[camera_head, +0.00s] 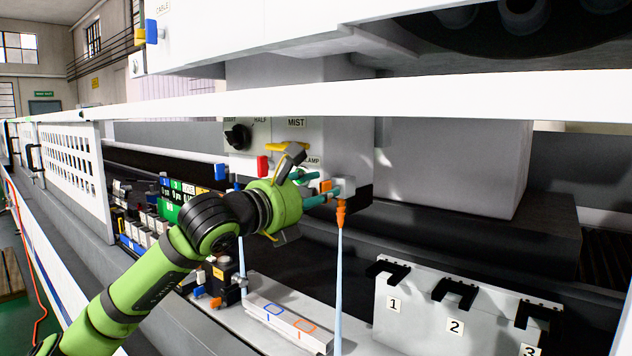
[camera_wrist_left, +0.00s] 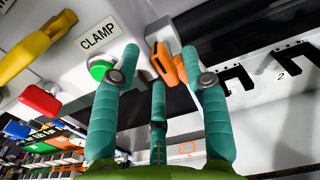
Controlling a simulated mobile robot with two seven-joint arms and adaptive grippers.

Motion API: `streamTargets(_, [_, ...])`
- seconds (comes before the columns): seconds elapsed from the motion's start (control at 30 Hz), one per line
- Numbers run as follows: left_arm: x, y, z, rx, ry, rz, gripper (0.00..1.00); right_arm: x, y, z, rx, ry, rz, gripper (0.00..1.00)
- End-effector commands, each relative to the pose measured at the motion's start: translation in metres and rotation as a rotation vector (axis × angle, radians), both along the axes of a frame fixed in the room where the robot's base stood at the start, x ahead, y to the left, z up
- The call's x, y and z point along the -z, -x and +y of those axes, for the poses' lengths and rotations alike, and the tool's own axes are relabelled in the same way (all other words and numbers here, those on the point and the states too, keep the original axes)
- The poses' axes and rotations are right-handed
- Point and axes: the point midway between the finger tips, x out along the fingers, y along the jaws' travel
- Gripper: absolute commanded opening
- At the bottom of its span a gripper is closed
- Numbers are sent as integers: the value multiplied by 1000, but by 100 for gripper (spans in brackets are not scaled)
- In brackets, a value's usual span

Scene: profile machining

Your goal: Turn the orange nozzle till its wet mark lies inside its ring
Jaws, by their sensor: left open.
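The orange nozzle (camera_head: 341,210) hangs below a grey block under the machine head. A pale blue jet runs down from it past the right end of a white bar with an orange ring (camera_head: 304,326). I cannot make out the wet mark. My left gripper (camera_head: 322,187) is open at the nozzle's orange upper part. In the left wrist view, that orange part (camera_wrist_left: 168,66) lies between the teal fingertips (camera_wrist_left: 160,58), close to the right finger; contact is unclear. The orange ring (camera_wrist_left: 187,149) shows small below. My right gripper is not in view.
A blue ring (camera_head: 273,309) is beside the orange ring on the bar. The panel has a red lever (camera_head: 262,166), a yellow lever (camera_wrist_left: 38,45) and a green button (camera_wrist_left: 101,69). Numbered black holders (camera_head: 454,294) stand at right. A white rail (camera_head: 400,92) crosses above my arm.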

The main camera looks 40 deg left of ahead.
Motion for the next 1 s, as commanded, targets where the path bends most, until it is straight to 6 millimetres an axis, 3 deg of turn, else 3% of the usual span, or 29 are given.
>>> streamTargets(0.1, [1,-2,0,0,0,0,45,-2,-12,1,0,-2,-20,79])
streamTargets(0.27, [1,-2,0,0,0,0,45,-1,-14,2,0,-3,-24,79])
streamTargets(0.37, [1,-2,0,0,0,0,5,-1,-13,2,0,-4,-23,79])
streamTargets(0.4, [1,-2,0,0,0,0,0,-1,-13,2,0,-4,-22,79])
streamTargets(1.0, [1,-2,-1,0,-150,-12,0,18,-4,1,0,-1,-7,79])
